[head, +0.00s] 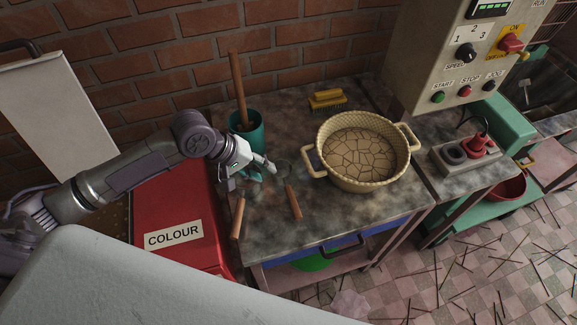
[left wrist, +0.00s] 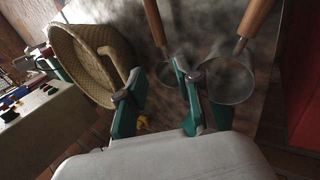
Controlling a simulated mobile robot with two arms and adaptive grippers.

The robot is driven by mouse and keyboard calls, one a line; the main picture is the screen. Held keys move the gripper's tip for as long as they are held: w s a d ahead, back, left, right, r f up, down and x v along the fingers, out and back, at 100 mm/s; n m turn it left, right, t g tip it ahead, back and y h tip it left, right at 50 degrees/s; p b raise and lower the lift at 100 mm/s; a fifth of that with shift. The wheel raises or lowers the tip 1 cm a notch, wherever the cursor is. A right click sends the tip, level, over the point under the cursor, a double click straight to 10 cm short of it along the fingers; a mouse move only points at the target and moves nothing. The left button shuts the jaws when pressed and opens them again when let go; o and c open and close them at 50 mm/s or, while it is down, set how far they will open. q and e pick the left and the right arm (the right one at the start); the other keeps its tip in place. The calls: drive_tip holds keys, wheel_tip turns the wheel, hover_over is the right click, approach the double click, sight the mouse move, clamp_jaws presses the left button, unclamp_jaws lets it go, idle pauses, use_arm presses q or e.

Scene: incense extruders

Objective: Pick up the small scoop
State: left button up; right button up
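The small scoop has a wooden handle (head: 294,203) and a dark round bowl (head: 284,167); it lies on the worktable (head: 335,222) beside the basket. A larger scoop with a wooden handle (head: 238,218) lies nearer the red box. In the left wrist view the small scoop's bowl (left wrist: 166,74) shows between the finger lines, and the larger scoop's bowl (left wrist: 231,82) shows to the right. My left gripper (head: 262,171) is open, with teal fingers apart (left wrist: 158,78), above the scoops' bowl ends. Contact with either cannot be told. My right gripper is not in view.
A woven basket (head: 322,134) with two handles stands right of the scoops. A teal pot (head: 247,139) with a wooden stick stands behind my gripper. A yellow brush (head: 326,97) lies at the back. A red box (head: 176,222) marked COLOUR borders the table at left.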

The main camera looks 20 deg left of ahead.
use_arm(q)
hover_over(286, 187)
drive_tip(key=s+a, duration=0.2)
wheel_tip(286, 187, down, 4)
drive_tip(key=f, duration=0.1)
drive_tip(key=p+x, duration=0.1)
drive_tip(key=x, duration=0.1)
drive_tip(key=shift+w+f, duration=0.25)
drive_tip(key=x, duration=0.3)
drive_tip(key=shift+d+f+p, duration=0.1)
drive_tip(key=shift+f+p, duration=0.15)
drive_tip(key=shift+p, duration=0.1)
drive_tip(key=shift+w+d+f, duration=0.1)
drive_tip(key=shift+w+f, duration=0.1)
drive_tip(key=shift+f, duration=0.1)
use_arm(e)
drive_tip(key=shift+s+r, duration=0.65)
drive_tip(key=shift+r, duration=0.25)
use_arm(q)
drive_tip(key=shift+c, duration=0.2)
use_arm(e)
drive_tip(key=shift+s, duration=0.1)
use_arm(q)
clamp_jaws()
